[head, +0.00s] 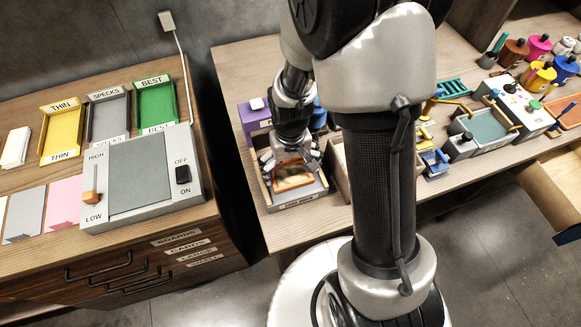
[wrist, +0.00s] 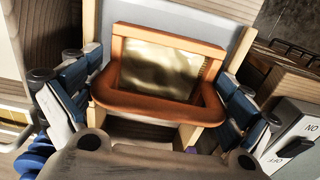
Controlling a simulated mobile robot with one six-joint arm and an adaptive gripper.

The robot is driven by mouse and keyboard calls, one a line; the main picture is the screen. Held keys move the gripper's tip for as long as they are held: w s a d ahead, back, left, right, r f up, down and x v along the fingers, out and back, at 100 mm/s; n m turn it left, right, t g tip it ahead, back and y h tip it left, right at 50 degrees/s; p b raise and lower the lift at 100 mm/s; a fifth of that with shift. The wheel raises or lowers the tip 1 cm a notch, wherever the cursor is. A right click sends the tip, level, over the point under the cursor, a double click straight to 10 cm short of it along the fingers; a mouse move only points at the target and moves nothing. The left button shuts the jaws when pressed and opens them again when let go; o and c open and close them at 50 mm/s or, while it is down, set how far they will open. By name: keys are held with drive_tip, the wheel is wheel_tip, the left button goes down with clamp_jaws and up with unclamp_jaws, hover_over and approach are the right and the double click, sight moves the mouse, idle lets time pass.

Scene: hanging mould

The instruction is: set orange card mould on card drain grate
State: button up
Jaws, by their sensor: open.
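The orange card mould (head: 293,181) is a rectangular orange frame around a mesh. It lies inside a wood-edged tray (head: 312,192) with a grey floor and a label on its front. I cannot read the label, so I cannot tell whether this tray is the card drain grate. My gripper (head: 293,160) is just over the mould and partly covers it. In the wrist view the mould (wrist: 160,70) shows its mesh and thick near bar. The open fingers of my gripper (wrist: 158,98) stand on either side of that bar; contact is not clear.
A purple holder (head: 254,117) stands behind the tray, and a wooden box (head: 338,168) stands to its right. A grey unit with a slider and switch (head: 140,180) is on the left bench, across a gap. Pigment bottles (head: 540,73) crowd the far right.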

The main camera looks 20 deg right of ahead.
idle(0.3)
wheel_tip(320, 180, up, 12)
drive_tip(key=shift+r, duration=0.1)
idle(0.4)
drive_tip(key=s+r+t, duration=0.4)
drive_tip(key=s+r, duration=0.9)
drive_tip(key=s, duration=0.2)
drive_tip(key=shift+r+t, duration=0.25)
drive_tip(key=shift+t, duration=0.05)
drive_tip(key=shift+c, duration=0.4)
